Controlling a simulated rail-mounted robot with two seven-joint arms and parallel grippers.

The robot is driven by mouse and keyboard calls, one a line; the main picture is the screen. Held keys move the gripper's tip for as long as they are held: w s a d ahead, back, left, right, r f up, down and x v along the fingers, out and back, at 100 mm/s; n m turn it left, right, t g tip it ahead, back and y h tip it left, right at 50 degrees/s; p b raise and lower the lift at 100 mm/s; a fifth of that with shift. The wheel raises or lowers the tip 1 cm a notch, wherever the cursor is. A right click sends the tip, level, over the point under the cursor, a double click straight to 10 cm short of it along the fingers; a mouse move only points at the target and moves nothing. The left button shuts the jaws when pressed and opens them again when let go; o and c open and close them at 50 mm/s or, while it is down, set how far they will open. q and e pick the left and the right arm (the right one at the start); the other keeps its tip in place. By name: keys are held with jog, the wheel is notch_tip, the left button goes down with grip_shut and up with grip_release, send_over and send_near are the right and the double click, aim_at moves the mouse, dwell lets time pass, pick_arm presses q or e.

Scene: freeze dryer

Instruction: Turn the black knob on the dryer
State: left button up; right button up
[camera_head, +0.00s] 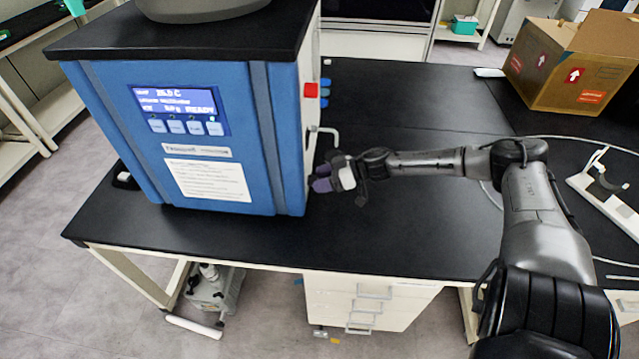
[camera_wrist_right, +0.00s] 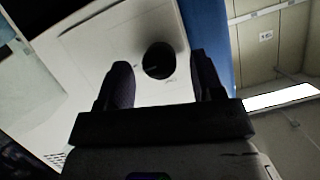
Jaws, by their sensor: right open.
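The blue freeze dryer (camera_head: 275,130) with its lit panel stands on the black bench at the left. Its black knob (camera_wrist_right: 159,60) shows in the right wrist view as a round dark disc on the pale side panel. In that view my right gripper (camera_wrist_right: 164,75) is open, with one finger to each side of the knob in the picture; I cannot tell whether they touch it. In the head view my right gripper (camera_head: 322,178) is at the dryer's right side, near the front edge. The knob is hidden there. My left gripper is not in view.
A red switch (camera_head: 311,90) and a bent metal pipe (camera_head: 325,130) are on the dryer's right side, above my gripper. The black bench (camera_head: 420,220) is clear around my forearm. A cardboard box (camera_head: 565,65) and a white device (camera_head: 608,195) are to the right.

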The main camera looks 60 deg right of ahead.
jog(key=shift+w+a+f, duration=0.15)
jog(key=shift+w+a, duration=0.05)
jog(key=shift+w, duration=0.15)
jog(key=shift+c, duration=0.3)
